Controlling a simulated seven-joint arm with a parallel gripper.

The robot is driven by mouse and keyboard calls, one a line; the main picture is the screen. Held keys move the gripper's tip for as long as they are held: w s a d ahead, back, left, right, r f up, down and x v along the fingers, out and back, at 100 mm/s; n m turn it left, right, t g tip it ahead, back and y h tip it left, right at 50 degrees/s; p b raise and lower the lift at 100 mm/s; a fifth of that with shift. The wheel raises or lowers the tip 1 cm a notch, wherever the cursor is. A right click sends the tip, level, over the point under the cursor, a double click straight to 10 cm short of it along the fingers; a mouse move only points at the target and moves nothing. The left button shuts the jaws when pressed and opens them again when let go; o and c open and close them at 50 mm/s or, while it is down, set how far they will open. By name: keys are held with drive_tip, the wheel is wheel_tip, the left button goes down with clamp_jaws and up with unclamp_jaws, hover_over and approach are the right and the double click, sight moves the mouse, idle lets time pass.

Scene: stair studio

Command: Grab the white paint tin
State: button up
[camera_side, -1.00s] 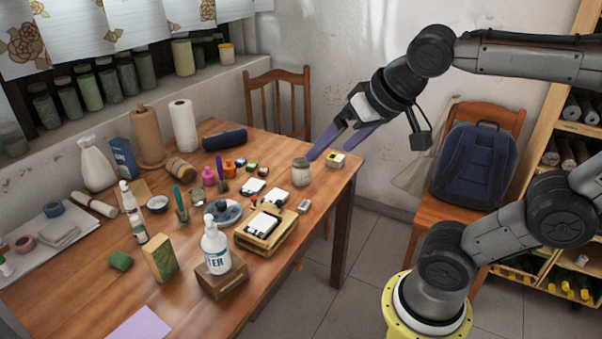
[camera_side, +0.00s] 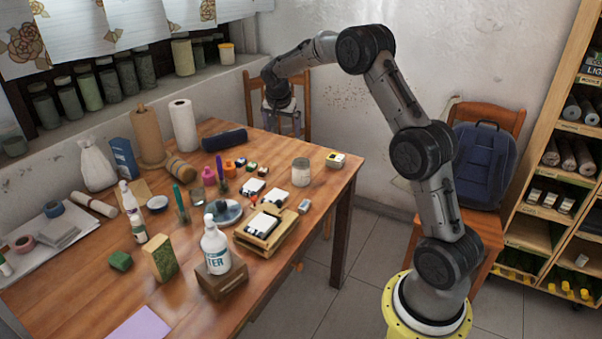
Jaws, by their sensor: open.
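The white paint tin (camera_side: 301,173) looks like a small pale cylinder with a grey top. It stands upright on the wooden table (camera_side: 325,192) near the far right corner, with nothing touching it. My gripper (camera_side: 283,127) points down beside the wooden chair at the table's back edge. It is open and empty, above and to the left of the tin in the picture and apart from it.
A dark blue roll (camera_side: 224,139) lies near the back edge. Left of the tin are several small paint bottles and blocks. The wooden chair (camera_side: 306,100) stands behind my gripper.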

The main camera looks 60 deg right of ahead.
drive_tip(key=g, duration=0.2)
approach(299, 163)
drive_tip(key=x, duration=0.2)
drive_tip(key=shift+m, duration=0.3)
drive_tip(key=x, duration=0.7)
drive_tip(key=shift+x, duration=3)
drive_tip(key=shift+d, duration=0.1)
drive_tip(key=c, duration=1.6)
drive_tip(key=shift+r+t, duration=0.15)
drive_tip(key=shift+t, duration=0.15)
